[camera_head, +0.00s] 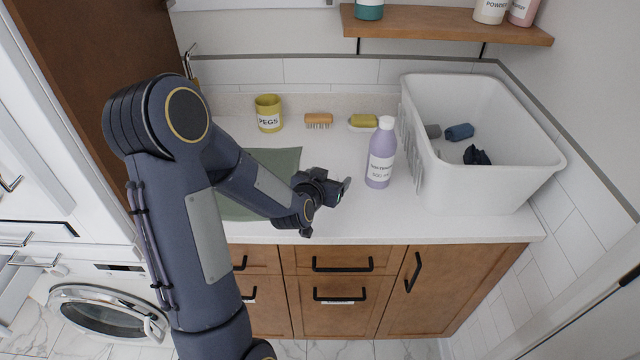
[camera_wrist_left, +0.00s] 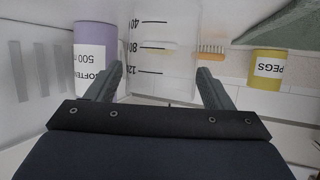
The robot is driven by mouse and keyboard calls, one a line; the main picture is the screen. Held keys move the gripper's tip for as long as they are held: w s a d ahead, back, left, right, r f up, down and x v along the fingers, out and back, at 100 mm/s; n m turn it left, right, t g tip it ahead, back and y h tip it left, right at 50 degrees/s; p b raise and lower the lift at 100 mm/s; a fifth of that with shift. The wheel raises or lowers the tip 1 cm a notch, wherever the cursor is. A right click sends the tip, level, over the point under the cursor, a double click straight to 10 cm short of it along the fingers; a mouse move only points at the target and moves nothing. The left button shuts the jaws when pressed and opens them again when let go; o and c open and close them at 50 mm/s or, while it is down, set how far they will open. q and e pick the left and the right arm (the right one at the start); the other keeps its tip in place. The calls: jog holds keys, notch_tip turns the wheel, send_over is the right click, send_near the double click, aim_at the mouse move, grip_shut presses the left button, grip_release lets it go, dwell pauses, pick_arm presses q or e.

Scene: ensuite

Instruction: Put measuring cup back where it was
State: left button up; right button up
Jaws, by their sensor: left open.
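The measuring cup (camera_wrist_left: 165,45) is clear, with black marks reading 40, 80 and 12 in the left wrist view. It shows between the open fingers of my left gripper (camera_wrist_left: 160,85); I cannot tell whether they touch it. Its base and rim are not clear. In the head view I cannot make out the cup. There my left gripper (camera_head: 340,190) is over the front part of the white counter (camera_head: 335,222), left of the lavender softener bottle (camera_head: 381,155). That bottle also shows at the left of the wrist view (camera_wrist_left: 95,40). My right gripper is not in view.
A yellow pegs pot (camera_head: 268,113), wooden brush (camera_head: 318,121) and yellow soap dish (camera_head: 362,121) stand along the back. A white basket (camera_head: 480,185) holding dark cloths fills the right. A green mat (camera_head: 285,158) lies left. A wooden shelf (camera_head: 440,28) hangs above.

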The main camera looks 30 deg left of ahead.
pick_arm(q)
jog(key=s+d+r+g+h, duration=0.2)
jog(key=s+d, duration=0.2)
jog(key=s, duration=0.5)
jog(key=s+d+r+g+h, duration=0.2)
jog(key=s+d+g, duration=0.1)
jog(key=s, duration=0.7)
jog(key=s+d+r+g+h, duration=0.1)
jog(key=s+d+r+g, duration=0.1)
jog(key=s, duration=0.8)
jog(key=d+r+b, duration=0.1)
jog(key=d, duration=0.1)
jog(key=shift+s+d+g+h, duration=0.15)
jog(key=shift+d+g+h, duration=0.15)
jog(key=shift+d+h, duration=0.1)
jog(key=shift+r, duration=0.1)
